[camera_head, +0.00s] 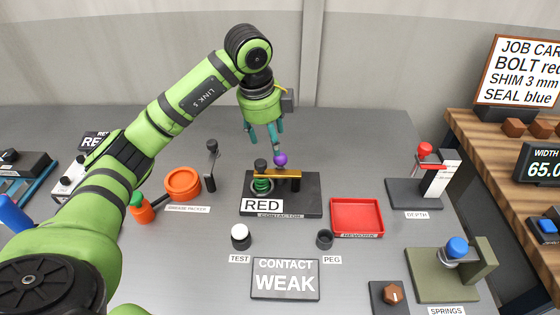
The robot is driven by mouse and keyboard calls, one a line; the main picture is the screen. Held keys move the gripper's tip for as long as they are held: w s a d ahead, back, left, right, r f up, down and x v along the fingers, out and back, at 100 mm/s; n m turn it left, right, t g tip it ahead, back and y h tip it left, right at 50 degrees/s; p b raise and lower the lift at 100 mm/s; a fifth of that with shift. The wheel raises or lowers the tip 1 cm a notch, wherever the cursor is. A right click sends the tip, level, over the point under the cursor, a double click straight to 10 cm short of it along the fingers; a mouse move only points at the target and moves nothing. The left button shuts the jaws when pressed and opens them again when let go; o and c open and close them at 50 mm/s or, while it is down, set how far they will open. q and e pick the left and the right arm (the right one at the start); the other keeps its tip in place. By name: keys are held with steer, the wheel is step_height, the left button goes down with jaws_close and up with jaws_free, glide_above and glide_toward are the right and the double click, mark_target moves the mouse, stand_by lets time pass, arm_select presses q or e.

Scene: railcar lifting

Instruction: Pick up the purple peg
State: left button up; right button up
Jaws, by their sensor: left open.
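The purple peg (281,159) shows as a round purple head at the contactor fixture (310,206), beside the fixture's yellow bar. Any shaft below the head is hidden or too small to tell. My left gripper (265,147) hangs above and slightly left of the purple head, fingers pointing down. It is open, with nothing seen between its fingers, and looks apart from the peg. A small dark holder (325,239) stands beside the PEG label (332,260). My right gripper is not in view.
A red tray (357,216) lies right of the fixture. A white-topped button (240,236) marked TEST and a CONTACT WEAK display (286,280) are in front. An orange dish (183,184) and an upright lever (211,168) stand to the left. The depth stand (436,178) is at right.

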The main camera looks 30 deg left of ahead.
mark_target(280, 167)
arm_select(q)
steer(key=p+x, duration=0.1)
steer(key=x, duration=0.1)
steer(key=p+x, duration=0.1)
steer(key=x, duration=0.1)
steer(key=d+x, duration=0.1)
steer(key=x, duration=0.1)
steer(key=shift+w+p, duration=0.3)
steer(key=shift+p, duration=0.1)
steer(key=shift+f, duration=0.2)
jaws_close()
